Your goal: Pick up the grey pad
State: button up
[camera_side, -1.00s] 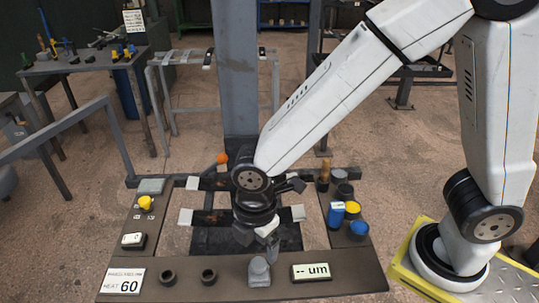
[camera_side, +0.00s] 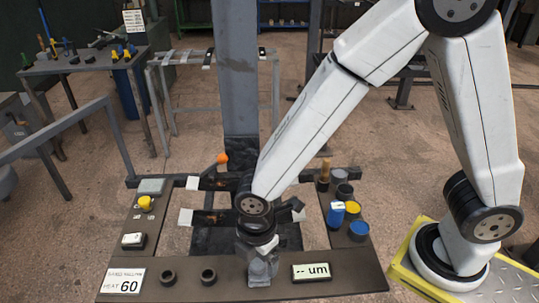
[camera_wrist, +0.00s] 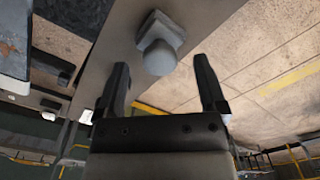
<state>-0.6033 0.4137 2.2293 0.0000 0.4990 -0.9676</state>
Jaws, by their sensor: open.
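The grey pad (camera_side: 261,277), a block with a rounded knob, sits on the front strip of the dark bench frame in the side view. It also shows in the wrist view (camera_wrist: 158,52), at the top middle, with its square base beyond the knob. My gripper (camera_side: 268,252) is low over the pad and partly hides it in the side view. In the wrist view my gripper (camera_wrist: 161,64) is open, and its two black fingers stand apart, with the pad beyond and between the tips. Nothing is held. I cannot tell whether a finger touches the pad.
A "-- um" display (camera_side: 311,272) stands close to the right of the pad. Two dark rings (camera_side: 208,276) and a "HEAT 60" card (camera_side: 123,281) lie to the left. Blue and yellow pots (camera_side: 353,209) stand at the right. A grey post (camera_side: 240,80) rises behind.

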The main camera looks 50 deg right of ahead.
jog(key=shift+f, duration=1.3)
grip_shut()
